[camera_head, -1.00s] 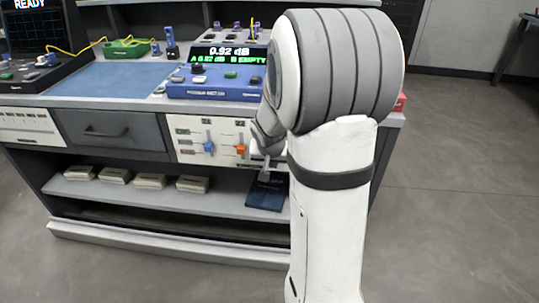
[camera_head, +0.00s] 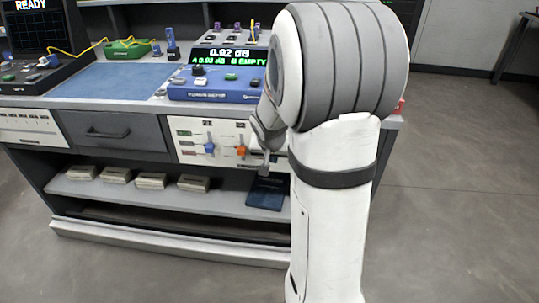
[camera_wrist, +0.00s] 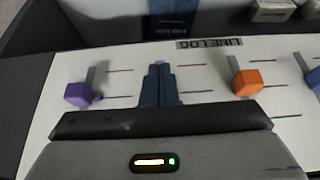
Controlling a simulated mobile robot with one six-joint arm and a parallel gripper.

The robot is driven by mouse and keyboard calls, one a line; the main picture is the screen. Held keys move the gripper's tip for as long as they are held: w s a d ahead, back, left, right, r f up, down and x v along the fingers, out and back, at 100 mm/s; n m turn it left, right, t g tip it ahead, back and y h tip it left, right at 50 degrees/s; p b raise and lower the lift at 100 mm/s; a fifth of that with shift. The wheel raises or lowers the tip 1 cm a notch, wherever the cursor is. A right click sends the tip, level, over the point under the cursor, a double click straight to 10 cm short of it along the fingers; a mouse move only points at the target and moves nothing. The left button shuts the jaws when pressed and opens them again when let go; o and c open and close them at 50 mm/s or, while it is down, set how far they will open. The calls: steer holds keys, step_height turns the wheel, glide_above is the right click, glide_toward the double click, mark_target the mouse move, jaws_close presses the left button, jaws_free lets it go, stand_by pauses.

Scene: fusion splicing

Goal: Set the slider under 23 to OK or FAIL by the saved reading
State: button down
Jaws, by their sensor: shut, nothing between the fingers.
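The slider panel (camera_head: 222,160) on the bench front carries a blue slider (camera_head: 209,149) and an orange slider (camera_head: 241,150), both near mid-height. Number labels above them are too small to read surely. In the wrist view, a purple slider (camera_wrist: 79,95), the orange slider (camera_wrist: 247,82) and part of the blue slider (camera_wrist: 314,78) show. My gripper (camera_wrist: 160,75) is shut and empty, in front of the panel between purple and orange. My arm hides the panel's right part in the head view. The blue meter (camera_head: 215,87) reads 0.92 dB, with a green A line near 0.92 dB and B EMPTY.
A dark drawer (camera_head: 112,131) is left of the panel. The shelf below holds several pale boxes (camera_head: 115,175) and a dark blue booklet (camera_head: 267,192). A LINE LOG label (camera_wrist: 209,43) is on the panel. Floor is clear on the right.

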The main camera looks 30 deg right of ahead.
steer(key=shift+r+p, duration=0.55)
steer(key=shift+r, duration=0.3)
steer(key=shift+f, duration=0.2)
steer(key=shift+f+b, duration=0.55)
steer(key=shift+b, duration=0.3)
steer(key=s+a+b, duration=0.3)
steer(key=s+a, duration=0.1)
steer(key=s, duration=0.1)
steer(key=shift+s, duration=0.4)
